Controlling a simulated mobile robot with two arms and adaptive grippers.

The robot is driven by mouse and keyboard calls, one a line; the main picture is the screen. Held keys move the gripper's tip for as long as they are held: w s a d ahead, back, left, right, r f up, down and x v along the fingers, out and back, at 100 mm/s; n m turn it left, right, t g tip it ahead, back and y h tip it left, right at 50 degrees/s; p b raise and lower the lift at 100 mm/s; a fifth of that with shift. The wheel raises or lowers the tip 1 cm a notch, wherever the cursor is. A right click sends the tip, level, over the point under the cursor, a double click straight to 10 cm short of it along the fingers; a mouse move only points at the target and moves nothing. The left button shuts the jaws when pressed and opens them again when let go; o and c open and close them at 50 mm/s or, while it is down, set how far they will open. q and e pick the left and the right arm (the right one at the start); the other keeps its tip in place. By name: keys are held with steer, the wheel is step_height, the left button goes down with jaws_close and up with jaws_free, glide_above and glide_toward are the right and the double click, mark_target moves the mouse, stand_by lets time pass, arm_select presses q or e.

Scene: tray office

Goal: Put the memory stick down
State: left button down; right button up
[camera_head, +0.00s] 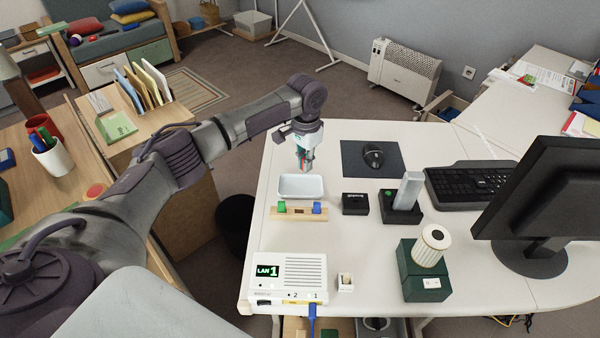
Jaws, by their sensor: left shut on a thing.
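My left gripper (303,163) points down above the desk, over the back edge of a small white tray (300,196). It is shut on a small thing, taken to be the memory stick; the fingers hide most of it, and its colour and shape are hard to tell. A wooden holder (299,215) stands just in front of the tray, with a green piece (281,206) at its left and a blue piece (317,207) at its right. My right gripper is not in view.
A white LAN box (289,278) with a blue cable stands at the front left. A small black box (355,204), a black dock (402,211) and a dark green box (423,280) are to the right. A mouse (374,155) lies on a dark mat. Bare desk lies left of the tray.

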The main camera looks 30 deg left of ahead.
arm_select(q)
steer(key=shift+s+a+f, duration=0.2)
steer(key=shift+a+f, duration=0.3)
steer(key=shift+a, duration=0.1)
step_height(320, 180, down, 3)
steer(key=shift+f, duration=0.45)
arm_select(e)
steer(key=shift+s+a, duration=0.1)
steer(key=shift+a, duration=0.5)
arm_select(q)
steer(key=shift+f, duration=0.25)
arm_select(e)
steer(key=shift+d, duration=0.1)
arm_select(q)
steer(key=shift+f, duration=0.35)
steer(key=c, duration=1.3)
jaws_free()
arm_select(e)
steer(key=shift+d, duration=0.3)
